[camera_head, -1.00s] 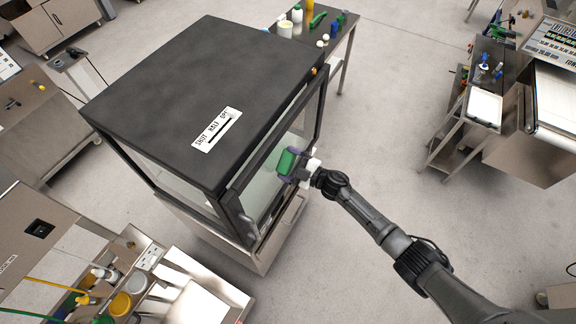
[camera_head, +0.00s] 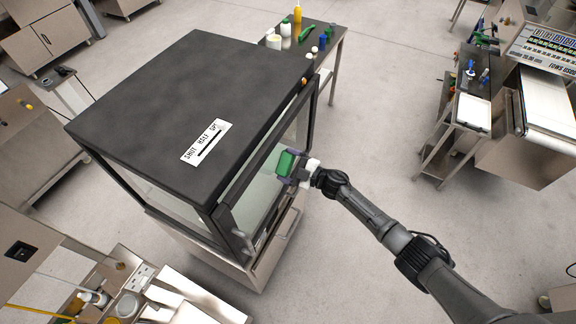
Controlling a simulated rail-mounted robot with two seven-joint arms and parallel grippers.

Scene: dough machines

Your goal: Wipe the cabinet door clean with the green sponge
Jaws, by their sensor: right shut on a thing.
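The cabinet is a large box with a black top (camera_head: 150,110) and glass sides. Its glass door (camera_head: 262,190), in a dark frame, faces right. My right gripper (camera_head: 291,168) is shut on the green sponge (camera_head: 285,162) and holds it at the door, around the middle of the pane. I cannot tell whether the sponge touches the glass. No dirt on the door can be made out. My left gripper is not in view.
A small steel table (camera_head: 325,50) with bottles and jars stands behind the cabinet. A cart with a white tray (camera_head: 473,111) and a machine (camera_head: 548,100) stand at the right. A cluttered bench (camera_head: 170,295) is at the lower left. The floor right of the cabinet is clear.

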